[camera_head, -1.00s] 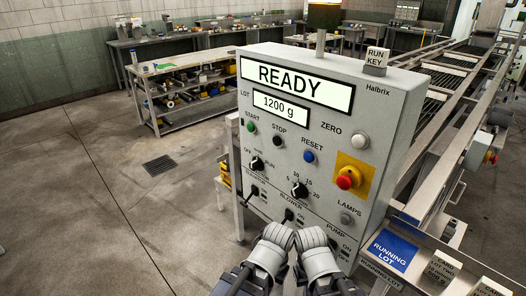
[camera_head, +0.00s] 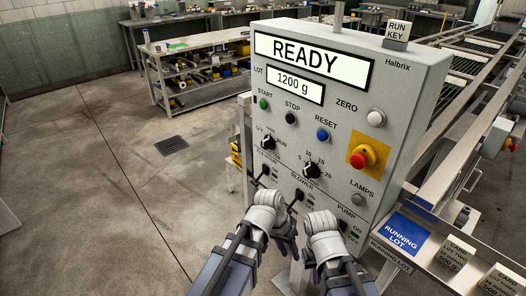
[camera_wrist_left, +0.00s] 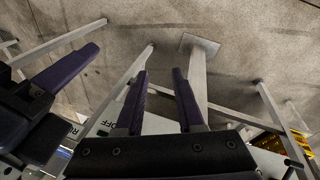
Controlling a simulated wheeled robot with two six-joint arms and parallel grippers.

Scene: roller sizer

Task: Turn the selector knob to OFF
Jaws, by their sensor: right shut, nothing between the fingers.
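The selector knob (camera_head: 268,142) is a black knob on the grey control panel, below the green START button, with OFF, HAND and RUN marks around it. Its white pointer is too small to read surely. My left gripper (camera_head: 267,196) is in front of the panel's lower left, below the knob and apart from it. In the left wrist view my left gripper (camera_wrist_left: 159,75) has its dark fingers apart, with nothing between them. My right gripper (camera_head: 322,222) is lower and to the right, shut and empty. Wrists hide the fingertips in the head view.
A second black knob (camera_head: 311,170) with numbers sits right of the selector. Blower and pump switches lie below. A red emergency button (camera_head: 362,156) is on the right. The display (camera_head: 313,60) reads READY. A ledge with a blue RUNNING LOT plate (camera_head: 402,233) stands at right.

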